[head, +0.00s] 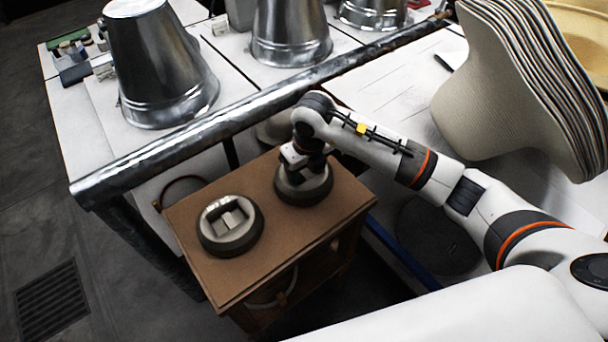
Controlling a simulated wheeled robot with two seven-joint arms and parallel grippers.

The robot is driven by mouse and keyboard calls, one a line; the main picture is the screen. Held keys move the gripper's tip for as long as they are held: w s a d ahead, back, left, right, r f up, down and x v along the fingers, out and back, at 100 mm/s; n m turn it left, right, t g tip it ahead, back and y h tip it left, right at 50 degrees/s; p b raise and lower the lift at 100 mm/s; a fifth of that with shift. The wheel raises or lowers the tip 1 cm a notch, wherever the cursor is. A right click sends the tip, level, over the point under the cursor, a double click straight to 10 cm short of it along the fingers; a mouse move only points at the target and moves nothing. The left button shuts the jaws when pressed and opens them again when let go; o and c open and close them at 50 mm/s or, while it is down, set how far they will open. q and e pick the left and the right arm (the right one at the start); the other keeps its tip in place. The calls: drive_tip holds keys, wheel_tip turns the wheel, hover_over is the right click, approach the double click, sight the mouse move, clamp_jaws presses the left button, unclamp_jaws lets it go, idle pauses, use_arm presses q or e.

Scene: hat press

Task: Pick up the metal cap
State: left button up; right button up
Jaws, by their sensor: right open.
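Two round metal caps with thick dark rims and pale, recessed tops lie on a small brown wooden stand (200,270). The left metal cap (218,244) is in full view, with a bar across its recess. The right metal cap (305,197) is partly hidden by my right gripper (297,172). My right gripper points down, just over the right cap or at its top; its fingertips are small and dark, and I cannot tell whether they touch it. It is open. My left gripper is out of view.
A thick metal rail (250,103) runs along the front of a white table (75,125), just behind the stand. Large metal buckets (165,65) stand on the table. A stack of beige hat shapes (510,90) is at the upper right.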

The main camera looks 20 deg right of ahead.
drive_tip(key=shift+f, duration=0.15)
clamp_jaws()
idle(1.3)
drive_tip(key=shift+w, duration=0.15)
